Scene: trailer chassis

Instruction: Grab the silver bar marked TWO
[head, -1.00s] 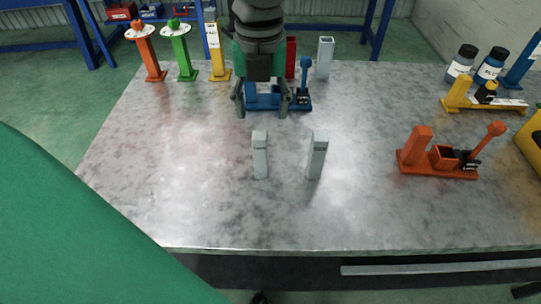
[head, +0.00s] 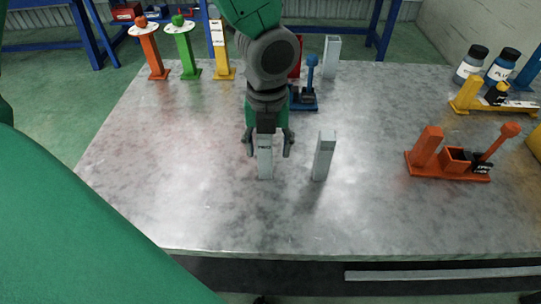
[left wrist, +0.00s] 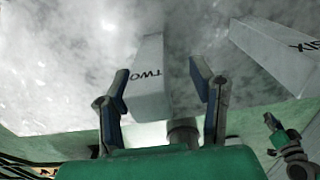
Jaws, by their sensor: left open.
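The silver bar marked TWO (head: 265,167) stands upright on the metal table. In the left wrist view the bar (left wrist: 149,82) shows its TWO label between my fingers. My left gripper (head: 268,152) is open around the bar's upper part, one finger on each side. In the left wrist view both fingers of that gripper (left wrist: 162,100) look apart from the bar. A second silver bar (head: 323,158) stands to the right; its label reads SIX in the left wrist view (left wrist: 285,50). A dark jointed part, perhaps my right gripper, shows at that view's right edge, its jaw state unclear.
A blue fixture (head: 303,98) stands behind my left gripper. An orange fixture (head: 450,160) and a yellow fixture (head: 485,100) stand at the right. Orange, green and yellow stands line the back left. The table (head: 170,180) is clear left and in front of the bars.

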